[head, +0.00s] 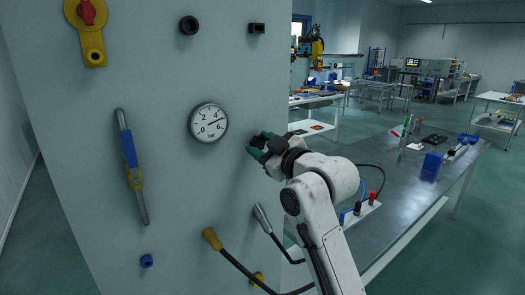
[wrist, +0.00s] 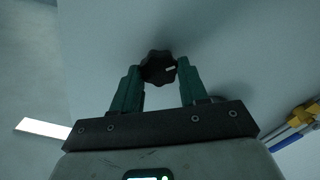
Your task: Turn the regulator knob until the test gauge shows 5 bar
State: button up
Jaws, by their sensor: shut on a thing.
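The regulator knob (wrist: 157,67) is black and lobed, with a white mark pointing right in the wrist view. My gripper (wrist: 160,80) is shut on it, one green finger on each side. In the head view my gripper (head: 258,147) is at the panel, right of and a little below the gauge, and hides the knob. The test gauge (head: 209,122) is a round white dial marked in bar. Its needle points right and slightly up, seemingly between 4 and 6; the exact reading is too small to tell.
The pale panel (head: 165,60) carries a yellow plate with a red knob (head: 87,14), a blue-and-yellow tool (head: 131,165) and a yellow-ended hose (head: 212,239). A metal bench (head: 405,185) with small items stands right of my arm.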

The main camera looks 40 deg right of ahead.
jog(key=shift+n, duration=0.4)
jog(key=o, duration=1.1)
jog(key=shift+c, duration=0.2)
jog(key=s+b, duration=0.2)
jog(key=s, duration=0.8)
jog(key=shift+s, duration=0.4)
jog(key=shift+f, duration=0.1)
